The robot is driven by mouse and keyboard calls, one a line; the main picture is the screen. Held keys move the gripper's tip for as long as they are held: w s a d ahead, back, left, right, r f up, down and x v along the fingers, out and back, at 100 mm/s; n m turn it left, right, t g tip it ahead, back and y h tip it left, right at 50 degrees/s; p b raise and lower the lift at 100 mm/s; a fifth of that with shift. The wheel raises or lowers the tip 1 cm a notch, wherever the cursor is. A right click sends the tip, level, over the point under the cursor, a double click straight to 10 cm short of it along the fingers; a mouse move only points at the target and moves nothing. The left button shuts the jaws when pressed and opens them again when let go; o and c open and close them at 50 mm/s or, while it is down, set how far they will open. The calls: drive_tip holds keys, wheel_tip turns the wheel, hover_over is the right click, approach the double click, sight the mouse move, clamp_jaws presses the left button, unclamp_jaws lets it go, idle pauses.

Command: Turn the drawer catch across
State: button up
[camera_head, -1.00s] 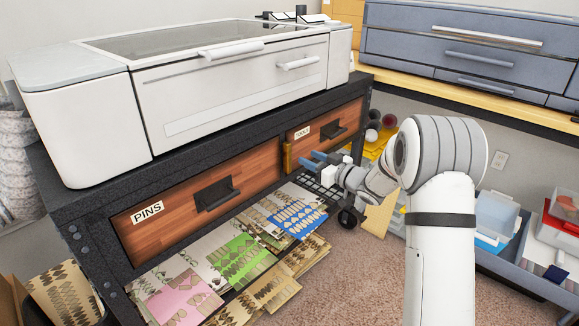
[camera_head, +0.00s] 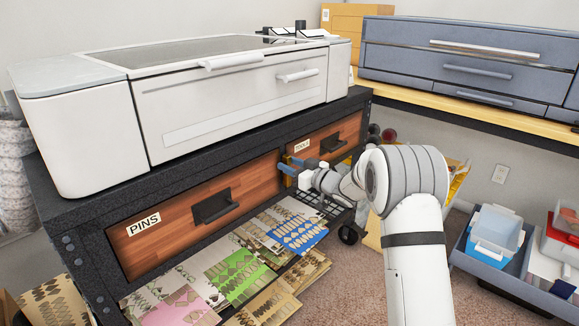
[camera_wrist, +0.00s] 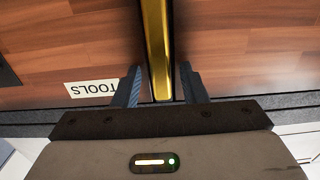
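The drawer catch (camera_wrist: 157,45) is a narrow gold bar. It stands upright on the dark strip between the two wooden drawers, the PINS drawer (camera_head: 160,245) and the TOOLS drawer (camera_head: 316,139). In the head view the catch is mostly hidden behind my gripper (camera_head: 288,166), whose blue fingertips are at it. In the wrist view my gripper (camera_wrist: 160,82) is open, with one finger on each side of the catch's lower end. A narrow gap shows on both sides, so the fingers do not appear to press on it.
Each drawer has a dark handle, one on PINS (camera_head: 214,206) and one on TOOLS (camera_head: 333,144). A white machine (camera_head: 200,95) stands on the black bench. Patterned sheets (camera_head: 235,272) lie on the shelf below. A grey bin with boxes (camera_head: 490,285) is at the right.

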sight(278, 172)
clamp_jaws()
drive_tip(key=shift+r, duration=0.1)
drive_tip(key=shift+n, duration=0.3)
drive_tip(key=n+b, duration=0.3)
drive_tip(key=n, duration=0.1)
drive_tip(key=s+a+f+n+b, duration=0.1)
drive_tip(key=n+b, duration=0.3)
drive_tip(key=n, duration=0.1)
drive_tip(key=s+f+n+b, duration=0.1)
drive_tip(key=n+b, duration=0.3)
drive_tip(key=shift+a+f, duration=0.1)
drive_tip(key=shift+a, duration=0.15)
drive_tip(key=shift+f+n+b, duration=0.15)
drive_tip(key=shift+n+b, duration=0.15)
drive_tip(key=shift+n, duration=0.75)
drive_tip(key=shift+f+n+b, duration=0.15)
drive_tip(key=shift+n+b, duration=0.15)
drive_tip(key=shift+n, duration=0.75)
